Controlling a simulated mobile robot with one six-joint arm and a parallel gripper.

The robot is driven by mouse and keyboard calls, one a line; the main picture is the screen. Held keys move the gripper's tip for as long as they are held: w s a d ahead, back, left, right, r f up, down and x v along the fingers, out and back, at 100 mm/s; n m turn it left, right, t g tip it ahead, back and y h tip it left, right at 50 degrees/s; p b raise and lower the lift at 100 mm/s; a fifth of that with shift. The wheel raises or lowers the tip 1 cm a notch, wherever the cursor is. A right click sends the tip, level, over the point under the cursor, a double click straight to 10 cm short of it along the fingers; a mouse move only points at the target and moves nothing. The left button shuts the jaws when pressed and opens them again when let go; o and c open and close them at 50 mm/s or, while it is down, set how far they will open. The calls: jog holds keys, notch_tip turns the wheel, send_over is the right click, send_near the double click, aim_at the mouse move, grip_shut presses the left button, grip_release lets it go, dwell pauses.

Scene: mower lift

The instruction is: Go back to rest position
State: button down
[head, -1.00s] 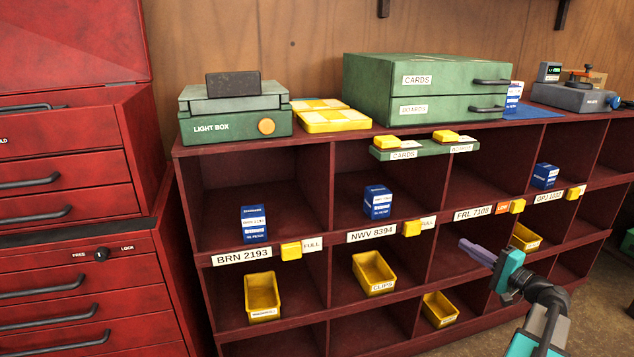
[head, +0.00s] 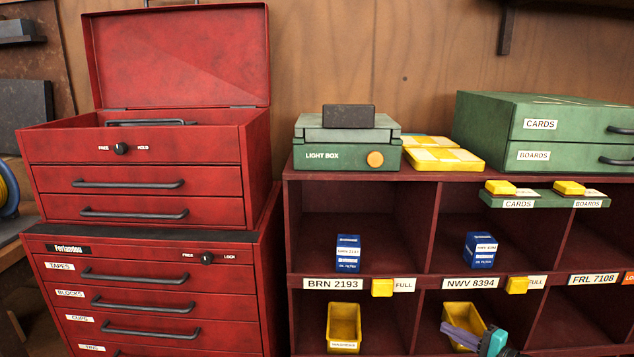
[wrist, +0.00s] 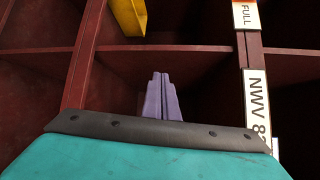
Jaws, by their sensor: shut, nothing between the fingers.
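My gripper (head: 461,337) shows at the bottom of the head view, with purple fingers and a teal body. It is in front of the yellow bin under the NWV 8394 label and hides part of that bin. In the wrist view its purple fingers (wrist: 161,98) are together with nothing between them. They point toward the dark red shelf compartments.
The dark red shelf (head: 361,282) holds blue boxes (head: 348,253) and yellow bins (head: 344,326). A red tool chest (head: 140,180) with its lid up stands at left. A light box (head: 347,143) and green drawers (head: 540,130) sit on the shelf top.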

jog(key=s+a+f+n+g+y, duration=0.15)
jog(key=s+a+f+g, duration=0.35)
jog(key=a+f, duration=0.75)
jog(key=s+a+f+n+g, duration=0.4)
jog(key=a+f, duration=0.5)
jog(key=a, duration=0.7)
jog(key=s+a+f+n+g+h, duration=0.25)
jog(key=s+a+f+g, duration=0.3)
jog(key=s+f, duration=0.5)
jog(key=s+f+n+g+h, duration=0.2)
jog(key=s+f+h, duration=0.15)
jog(key=s, duration=0.75)
jog(key=s+d+f+n+g+h, duration=0.1)
jog(key=s+d+f+n+h, duration=0.15)
jog(key=d, duration=0.25)
jog(key=s+d+f+n+g+h, duration=0.1)
jog(key=s+d+h, duration=0.25)
jog(key=d, duration=0.25)
notch_tip(320, 180, up, 14)
jog(key=s+a+p, duration=0.1)
jog(key=s+p, duration=0.1)
jog(key=p, duration=1.1)
jog(key=shift+m+y, duration=0.35)
jog(key=shift+a, duration=0.1)
